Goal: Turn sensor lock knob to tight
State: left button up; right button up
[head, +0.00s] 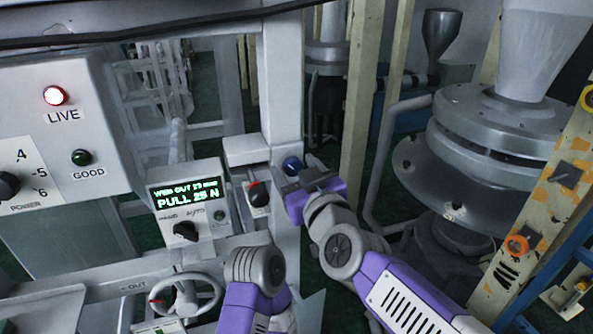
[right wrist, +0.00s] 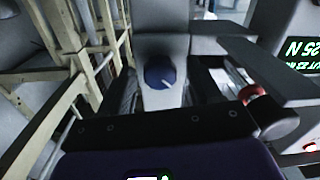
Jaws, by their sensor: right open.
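A round blue knob (head: 292,165) sits on the pale upright of the machine frame. In the right wrist view the blue knob (right wrist: 160,72) faces me, with a short white mark pointing toward its lower right. No label for it can be read. My right gripper (head: 302,178) is open, just in front of the blue knob and slightly to its lower right in the head view. Its jaws hold nothing, and I see no contact with the knob. My left gripper is not in view.
A black knob with a red mark (head: 257,194) sits close to the left. A display box (head: 187,204) reads "PULL 25 N". A handwheel (head: 186,296) is below it, and a panel with a lit LIVE lamp (head: 54,95) is at left. A tan post (head: 361,100) stands to the right.

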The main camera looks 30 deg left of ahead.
jog(key=c, duration=1)
jog(key=shift+c, duration=0.2)
jog(key=m, duration=0.4)
jog(key=shift+m, duration=0.3)
jog(key=m+b, duration=0.1)
jog(key=m, duration=0.3)
jog(key=shift+m, duration=0.3)
jog(key=m, duration=0.4)
jog(key=shift+f+m, duration=0.1)
jog(key=shift+m, duration=0.3)
jog(key=shift+m+b, duration=0.5)
jog(key=shift+m, duration=1.6)
